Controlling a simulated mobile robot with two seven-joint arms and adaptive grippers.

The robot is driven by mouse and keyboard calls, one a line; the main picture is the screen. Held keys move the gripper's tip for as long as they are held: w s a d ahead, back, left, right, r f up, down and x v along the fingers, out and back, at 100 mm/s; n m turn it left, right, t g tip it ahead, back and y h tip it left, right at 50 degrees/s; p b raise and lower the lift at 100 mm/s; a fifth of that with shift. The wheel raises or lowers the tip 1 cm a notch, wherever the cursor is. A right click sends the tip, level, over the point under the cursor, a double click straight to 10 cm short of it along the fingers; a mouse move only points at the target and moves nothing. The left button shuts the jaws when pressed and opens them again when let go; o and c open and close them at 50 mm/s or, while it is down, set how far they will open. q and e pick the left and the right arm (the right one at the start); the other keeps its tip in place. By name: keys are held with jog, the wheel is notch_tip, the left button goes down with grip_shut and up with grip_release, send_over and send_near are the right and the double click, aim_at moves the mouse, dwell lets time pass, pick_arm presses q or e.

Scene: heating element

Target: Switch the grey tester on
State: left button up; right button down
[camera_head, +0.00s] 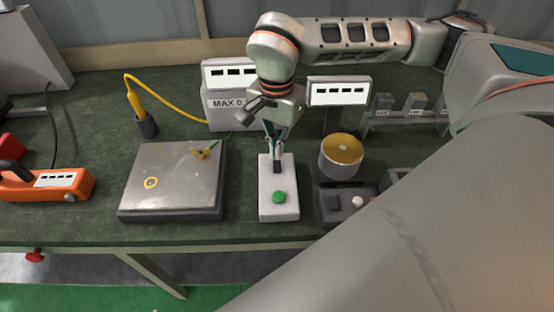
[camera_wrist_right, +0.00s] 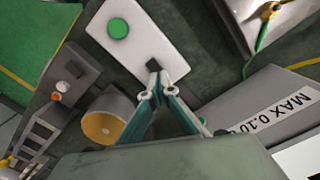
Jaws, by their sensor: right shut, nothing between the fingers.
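A grey box marked "MAX 0.1…" (camera_head: 228,112), with a display on top, stands at the back; its label also shows in the right wrist view (camera_wrist_right: 275,112). In front of it lies a pale grey-white box (camera_head: 279,207) with a green button (camera_head: 279,197) and a small black switch (camera_head: 278,168). Which of the two is the grey tester, I cannot tell. My right gripper (camera_head: 277,152) points down, shut and empty, at the black switch. In the right wrist view its fingertips (camera_wrist_right: 153,92) are close to the switch (camera_wrist_right: 153,64); contact is unclear. My left gripper is not in view.
A metal plate (camera_head: 150,180) lies left of the pale box. A yellow-topped cylinder (camera_head: 341,157) and a dark box with a white knob (camera_head: 357,201) stand to its right. An orange device (camera_head: 50,182) and a yellow cabled probe (camera_head: 136,103) are further left.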

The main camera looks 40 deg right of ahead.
jog(key=shift+f, duration=0.3)
dwell(0.6)
jog(key=shift+f+b, duration=0.6)
jog(key=shift+f, duration=0.35)
dwell(0.5)
jog(key=shift+r+p, duration=1.55)
jog(key=shift+r, duration=0.5)
jog(key=shift+r+p, duration=1.2)
jog(key=shift+r, duration=0.35)
jog(key=shift+f, duration=0.1)
